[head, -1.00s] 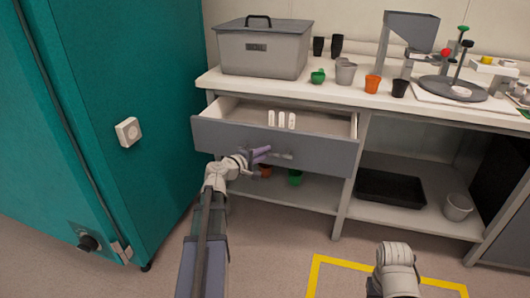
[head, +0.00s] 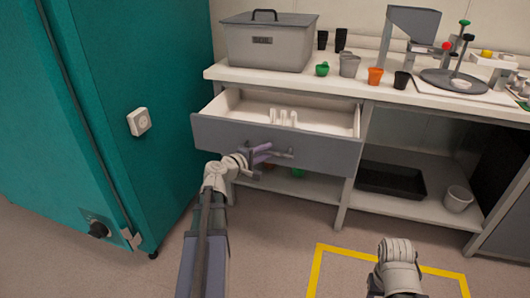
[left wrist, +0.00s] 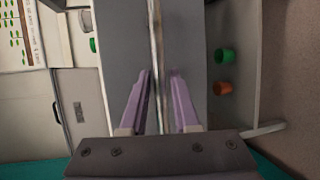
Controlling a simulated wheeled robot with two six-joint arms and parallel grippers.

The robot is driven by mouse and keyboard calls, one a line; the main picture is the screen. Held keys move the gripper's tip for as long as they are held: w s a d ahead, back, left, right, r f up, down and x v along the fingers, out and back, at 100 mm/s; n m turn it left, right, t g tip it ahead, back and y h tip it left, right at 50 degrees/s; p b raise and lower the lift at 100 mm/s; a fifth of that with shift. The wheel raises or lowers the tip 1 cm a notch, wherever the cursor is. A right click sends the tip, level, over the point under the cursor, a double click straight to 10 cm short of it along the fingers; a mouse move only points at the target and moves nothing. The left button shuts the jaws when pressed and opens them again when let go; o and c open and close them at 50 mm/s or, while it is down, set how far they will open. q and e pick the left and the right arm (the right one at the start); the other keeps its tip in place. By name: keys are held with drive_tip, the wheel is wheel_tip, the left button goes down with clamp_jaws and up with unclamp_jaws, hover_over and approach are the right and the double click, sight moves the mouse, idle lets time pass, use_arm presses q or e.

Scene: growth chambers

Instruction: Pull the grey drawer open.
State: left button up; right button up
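The grey drawer (head: 275,142) under the counter stands well out of its frame, with its pale interior showing and small white items inside. Its thin bar handle (head: 283,154) runs along the front. My left gripper (head: 264,152) is at the handle.
The counter (head: 330,84) holds a grey lidded box (head: 266,46), several pots and a stand. Below are a shelf, a black tray (head: 391,181) and a grey pot (head: 458,199). A teal cabinet (head: 110,110) stands at left. The floor before the drawer is open.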

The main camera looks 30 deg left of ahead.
use_arm(q)
drive_tip(key=shift+o, duration=1.2)
drive_tip(key=p+v, duration=0.1)
drive_tip(key=v, duration=0.6)
drive_tip(key=shift+s, duration=0.4)
drive_tip(key=shift+r, duration=0.1)
drive_tip(key=d+f+m+g+h, duration=0.2)
drive_tip(key=d+f+m+g, duration=0.25)
drive_tip(key=d, duration=0.75)
drive_tip(key=d+f+m+g+h, duration=0.2)
drive_tip(key=d+f+m+g, duration=0.3)
drive_tip(key=d, duration=0.6)
drive_tip(key=s+d+f+m+g+y, duration=0.3)
drive_tip(key=s+d+f+m+y, duration=0.1)
drive_tip(key=s+d+m, duration=0.3)
drive_tip(key=s+d+f+m+g+y, duration=0.4)
drive_tip(key=s+d, duration=0.3)
drive_tip(key=s, duration=0.1)
wheel_tip(320, 180, up, 33)
drive_tip(key=p, duration=3.4)
